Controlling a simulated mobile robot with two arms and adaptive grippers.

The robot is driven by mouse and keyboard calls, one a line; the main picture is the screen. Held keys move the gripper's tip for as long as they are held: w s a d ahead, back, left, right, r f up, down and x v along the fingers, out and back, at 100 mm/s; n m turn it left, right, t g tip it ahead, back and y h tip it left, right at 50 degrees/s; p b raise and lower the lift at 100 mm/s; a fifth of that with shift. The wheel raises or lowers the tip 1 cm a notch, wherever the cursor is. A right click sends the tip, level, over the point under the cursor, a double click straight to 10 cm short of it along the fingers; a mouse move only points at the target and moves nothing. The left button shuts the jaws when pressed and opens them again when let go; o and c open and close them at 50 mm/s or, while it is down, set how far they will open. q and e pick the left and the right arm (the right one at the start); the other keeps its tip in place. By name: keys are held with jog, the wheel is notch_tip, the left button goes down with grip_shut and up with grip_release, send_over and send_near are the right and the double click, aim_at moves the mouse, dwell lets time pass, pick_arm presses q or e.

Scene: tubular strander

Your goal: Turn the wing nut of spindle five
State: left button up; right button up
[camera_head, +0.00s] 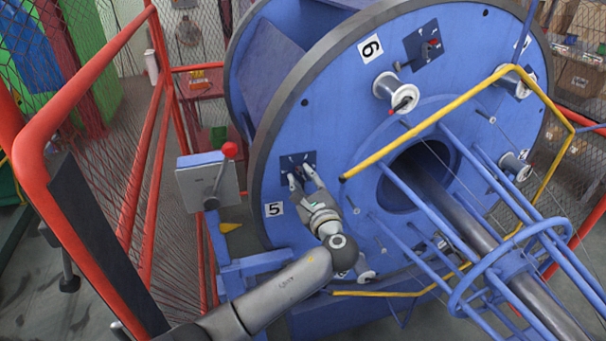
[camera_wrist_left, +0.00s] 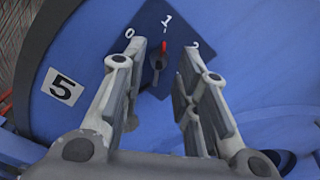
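The number 5 label (camera_head: 273,209) marks spindle five on the blue disc (camera_head: 345,140); the label also shows in the left wrist view (camera_wrist_left: 62,87). Beside it is a dark plate (camera_head: 285,160) marked 0, 1 and 2. In the left wrist view a small wing nut with a red tip (camera_wrist_left: 162,50) sits on this plate, its red tip up toward the 1. My left gripper (camera_head: 301,175) is in front of the plate. Its fingers (camera_wrist_left: 168,62) are open, one each side of the wing nut, with gaps visible. Contact with the plate cannot be told. My right gripper is not in view.
Spindle six has a similar plate (camera_head: 424,44) above, with a spool (camera_head: 389,87) near it. Yellow and blue bars (camera_head: 440,118) cross in front of the disc at right.

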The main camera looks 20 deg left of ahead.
pick_arm(q)
jog(key=shift+w+a, duration=0.35)
jog(key=shift+w, duration=0.15)
grip_shut()
